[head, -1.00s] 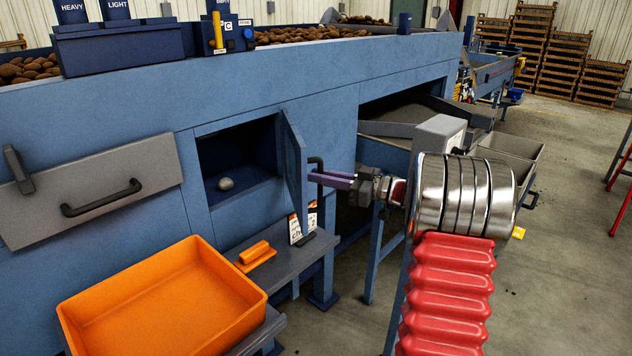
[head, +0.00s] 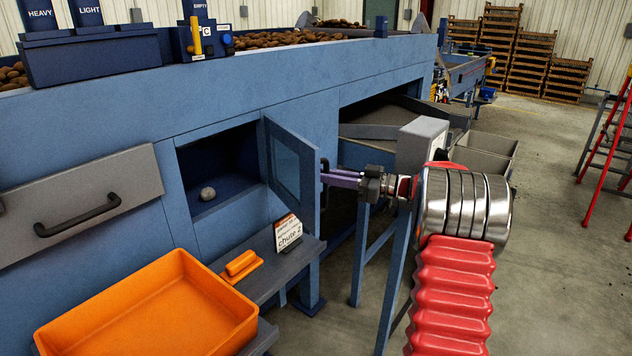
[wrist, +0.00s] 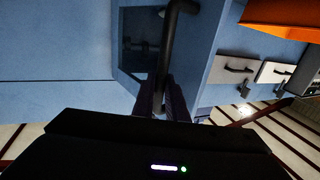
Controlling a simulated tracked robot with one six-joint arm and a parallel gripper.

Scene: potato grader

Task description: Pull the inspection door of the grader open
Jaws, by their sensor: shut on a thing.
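The inspection door (head: 294,165) of the blue grader stands open, swung out from the right side of its square opening (head: 215,160), with its inner face showing. Its black handle (head: 324,168) is on the outer face, towards the free edge. My gripper (head: 332,179) has purple fingers shut on this handle from the right. In the wrist view the dark curved handle (wrist: 178,30) runs down between the fingers (wrist: 165,100), and the door's blue face lies behind it. The exact contact is dark there.
A pale round lump (head: 207,193) lies inside the opening. Below are a grey shelf (head: 262,262) with an orange scoop-like piece (head: 241,265), a "chute 2" sign (head: 288,232) and an orange tray (head: 150,318). A grey panel (head: 85,200) is at left. Floor at right is clear before a red ladder (head: 608,150).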

